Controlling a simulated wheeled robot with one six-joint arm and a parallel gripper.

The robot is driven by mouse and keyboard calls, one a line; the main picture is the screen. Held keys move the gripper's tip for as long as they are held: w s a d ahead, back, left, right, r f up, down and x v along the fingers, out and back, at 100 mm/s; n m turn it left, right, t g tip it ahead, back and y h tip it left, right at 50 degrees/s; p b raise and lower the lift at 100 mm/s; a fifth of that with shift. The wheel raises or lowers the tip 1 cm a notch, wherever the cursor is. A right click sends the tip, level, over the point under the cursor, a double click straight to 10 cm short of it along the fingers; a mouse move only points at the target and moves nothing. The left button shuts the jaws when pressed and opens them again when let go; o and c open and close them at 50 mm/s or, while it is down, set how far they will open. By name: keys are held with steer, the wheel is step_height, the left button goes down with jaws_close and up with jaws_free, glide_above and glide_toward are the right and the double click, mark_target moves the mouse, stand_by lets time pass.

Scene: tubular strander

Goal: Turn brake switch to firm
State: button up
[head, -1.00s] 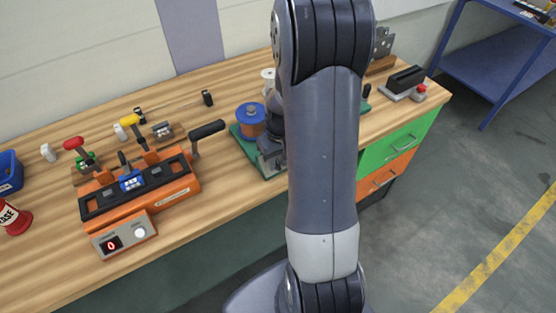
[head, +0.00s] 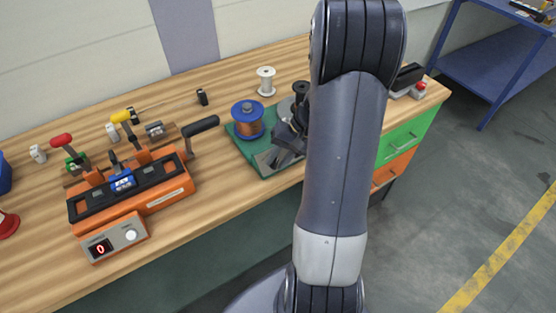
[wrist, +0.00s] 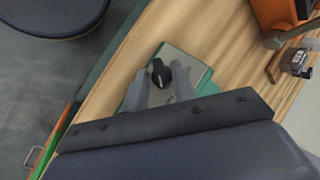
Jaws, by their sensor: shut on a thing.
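A green base (head: 243,148) with a metal plate (head: 264,161) at its front stands on the wooden bench. In the wrist view, a black knob, the likely brake switch (wrist: 160,73), sits on the plate (wrist: 193,62) between my fingers. My gripper (wrist: 164,80) is shut on this knob. In the head view my gripper (head: 283,150) is low over the plate, and my own wrist and fingers hide the knob. Any marking for firm cannot be read.
A blue-flanged copper spool (head: 248,120) stands on the base, close left of my gripper. A white spool (head: 266,80) is behind. An orange lever unit (head: 160,185) with a black handle (head: 201,125) stands at left. Bare wood lies between it and the base.

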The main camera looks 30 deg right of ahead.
stand_by(0.4)
steer(key=o, duration=0.6)
steer(key=shift+o, duration=0.2)
steer(key=v, duration=1.1)
steer(key=shift+f+b, duration=0.15)
steer(key=shift+b, duration=0.3)
steer(key=shift+d+f, duration=0.1)
steer(key=x, duration=1.1)
steer(key=shift+p, duration=0.4)
steer(key=shift+r, duration=0.25)
